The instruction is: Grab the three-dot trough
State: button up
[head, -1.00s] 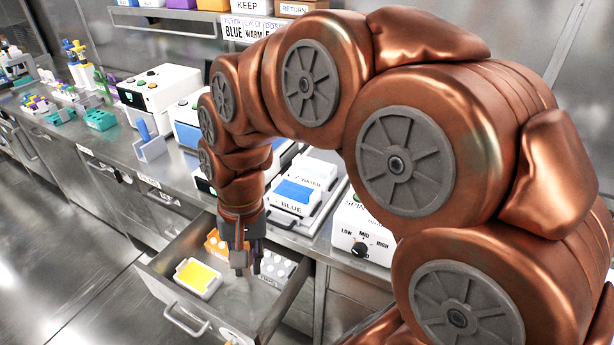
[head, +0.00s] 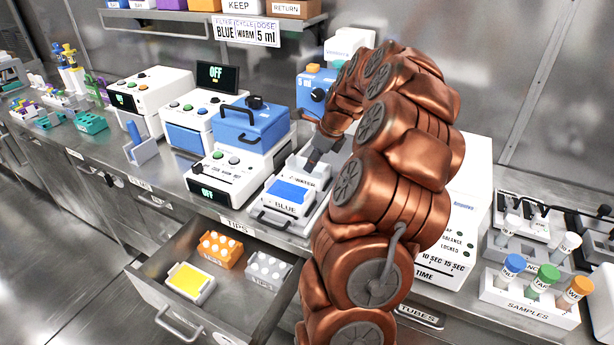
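I cannot make out three dots on any trough. A white trough with a blue top face (head: 287,192) sits on the bench in a white holder labelled BLUE. Behind it is a white part labelled WATER (head: 302,182). My gripper (head: 311,163) is just above and behind the blue trough, near the WATER part, with its dark fingers pointing down and left. I cannot tell whether it is open or touches anything. A white tray with a yellow top face (head: 188,283) lies in the open drawer.
The open drawer (head: 150,290) also holds an orange rack (head: 221,249) and a grey rack (head: 267,270). A blue-topped machine (head: 250,125) stands left of my gripper. A samples rack (head: 530,296) with capped tubes stands at the right.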

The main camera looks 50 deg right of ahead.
aim_at(303, 177)
jog(key=shift+d+f, duration=0.35)
jog(key=shift+f, duration=0.2)
jog(key=shift+w+r+p+x, duration=0.15)
jog(key=shift+p+x, duration=0.25)
jog(key=shift+x, duration=0.8)
jog(key=shift+w+p+x, duration=0.25)
jog(key=shift+p+x, duration=0.1)
jog(key=shift+x, duration=0.8)
jog(key=shift+w+r+p+x, duration=0.15)
jog(key=shift+p+x, duration=0.25)
jog(key=shift+x, duration=0.8)
grip_shut()
